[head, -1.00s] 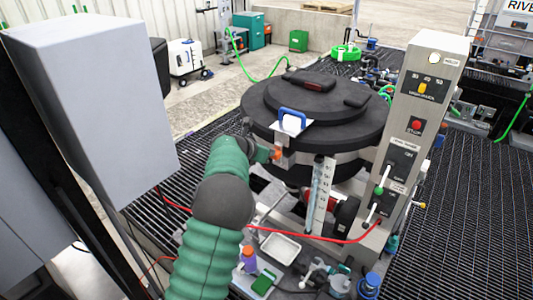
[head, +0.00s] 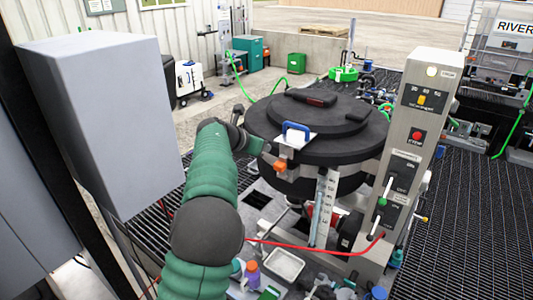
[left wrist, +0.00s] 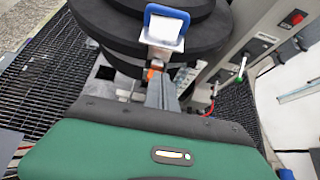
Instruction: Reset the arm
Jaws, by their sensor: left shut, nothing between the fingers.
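My left arm, in green ribbed sleeves, reaches up from the bottom of the head view. Its gripper (head: 262,153) is beside the near left side of the round black lidded vessel (head: 350,138). In the left wrist view my left gripper (left wrist: 162,92) is shut, with nothing between the fingers. Its fingertips point toward the vessel's front, near an orange part (head: 279,166) under the blue handle (head: 296,127). The orange part also shows in the left wrist view (left wrist: 151,73); whether the fingertips touch it I cannot tell. My right gripper is not in view.
A control panel column (head: 419,145) with levers stands right of the vessel. A red hose (head: 310,248) crosses in front. A white tray (head: 284,264) and small bottles lie below. A large grey box (head: 100,120) stands at left. Grating floor lies at right.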

